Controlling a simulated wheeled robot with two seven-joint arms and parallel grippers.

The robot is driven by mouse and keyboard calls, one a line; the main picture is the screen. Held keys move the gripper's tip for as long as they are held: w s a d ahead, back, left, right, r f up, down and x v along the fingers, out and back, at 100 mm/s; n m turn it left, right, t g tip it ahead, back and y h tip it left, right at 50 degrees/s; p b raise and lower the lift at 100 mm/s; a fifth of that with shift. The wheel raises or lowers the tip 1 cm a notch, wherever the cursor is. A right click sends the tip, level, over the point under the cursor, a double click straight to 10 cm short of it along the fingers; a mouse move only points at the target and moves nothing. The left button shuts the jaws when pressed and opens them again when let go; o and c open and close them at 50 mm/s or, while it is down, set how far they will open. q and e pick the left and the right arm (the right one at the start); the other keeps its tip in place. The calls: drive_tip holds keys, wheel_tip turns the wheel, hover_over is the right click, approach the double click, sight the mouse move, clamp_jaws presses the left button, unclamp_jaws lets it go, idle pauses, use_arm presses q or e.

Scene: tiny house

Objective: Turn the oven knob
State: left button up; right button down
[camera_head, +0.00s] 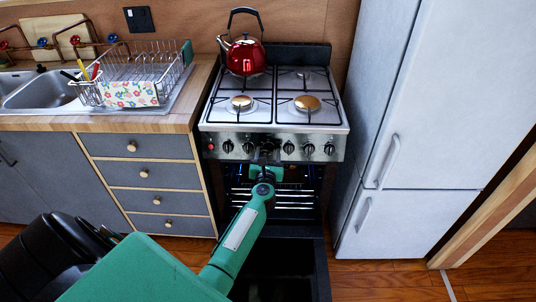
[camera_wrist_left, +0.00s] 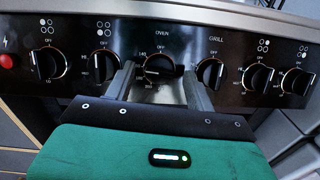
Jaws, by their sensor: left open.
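The oven knob (camera_wrist_left: 159,68) is black and round, under the label "OVEN" on the black control panel in the left wrist view. My left gripper (camera_wrist_left: 158,82) is open, with one finger on each side of the oven knob. I cannot tell whether the fingers touch it. In the head view my left gripper (camera_head: 266,152) reaches the middle of the stove's front panel (camera_head: 237,156) and largely hides the oven knob there. My right gripper is not in view.
Other knobs flank it, including the grill knob (camera_wrist_left: 210,72) close on the right. The oven door (camera_head: 285,270) hangs open below my left arm. A red kettle (camera_head: 246,57) stands on the stove's back left. A fridge (camera_head: 420,110) stands right, drawers (camera_head: 148,174) left.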

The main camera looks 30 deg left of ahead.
use_arm(q)
drive_tip(key=shift+w, duration=0.15)
drive_tip(key=shift+c, duration=0.2)
drive_tip(key=c, duration=0.9)
drive_tip(key=shift+c, duration=0.2)
